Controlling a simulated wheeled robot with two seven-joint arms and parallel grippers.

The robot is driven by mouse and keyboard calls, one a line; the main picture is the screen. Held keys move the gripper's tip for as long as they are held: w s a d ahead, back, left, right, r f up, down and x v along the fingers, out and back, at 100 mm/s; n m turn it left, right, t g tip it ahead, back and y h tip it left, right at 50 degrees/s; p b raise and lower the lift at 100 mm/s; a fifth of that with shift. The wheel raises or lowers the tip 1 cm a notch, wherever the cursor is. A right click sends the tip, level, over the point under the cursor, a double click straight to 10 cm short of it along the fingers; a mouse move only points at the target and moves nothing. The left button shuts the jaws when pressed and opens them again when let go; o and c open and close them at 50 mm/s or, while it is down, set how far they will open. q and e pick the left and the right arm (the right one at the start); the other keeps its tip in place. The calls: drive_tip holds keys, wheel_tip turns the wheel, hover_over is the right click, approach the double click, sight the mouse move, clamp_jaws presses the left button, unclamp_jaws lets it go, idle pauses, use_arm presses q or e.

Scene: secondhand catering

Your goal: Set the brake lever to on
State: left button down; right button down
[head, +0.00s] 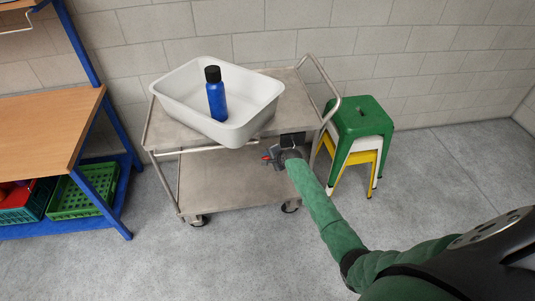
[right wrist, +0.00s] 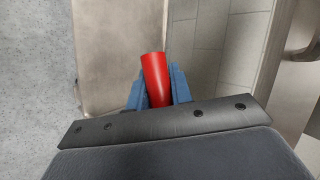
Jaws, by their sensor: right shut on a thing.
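The brake lever shows as a red, rounded handle (right wrist: 156,80) between the blue fingers of my right gripper (right wrist: 158,92) in the right wrist view. The fingers are shut on it from both sides. In the head view my right gripper (head: 271,158) is at the right end of the grey cart (head: 215,185), between its two shelves, just below a dark box (head: 292,140) under the top shelf. The lever is only a small spot of red there, so its on or off setting cannot be told. My left gripper is in neither view.
A white tub (head: 245,128) with a blue bottle (head: 216,98) sits tilted on the cart's top. Green, white and yellow stools (head: 362,118) stand stacked at its right. A blue-framed bench (head: 50,120) with crates (head: 85,197) stands at left. The floor in front is clear.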

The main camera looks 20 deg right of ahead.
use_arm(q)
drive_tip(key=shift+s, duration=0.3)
use_arm(e)
drive_tip(key=shift+s+f, duration=0.1)
drive_tip(key=shift+f, duration=0.05)
drive_tip(key=c, duration=1.3)
unclamp_jaws()
drive_tip(key=shift+o, duration=0.2)
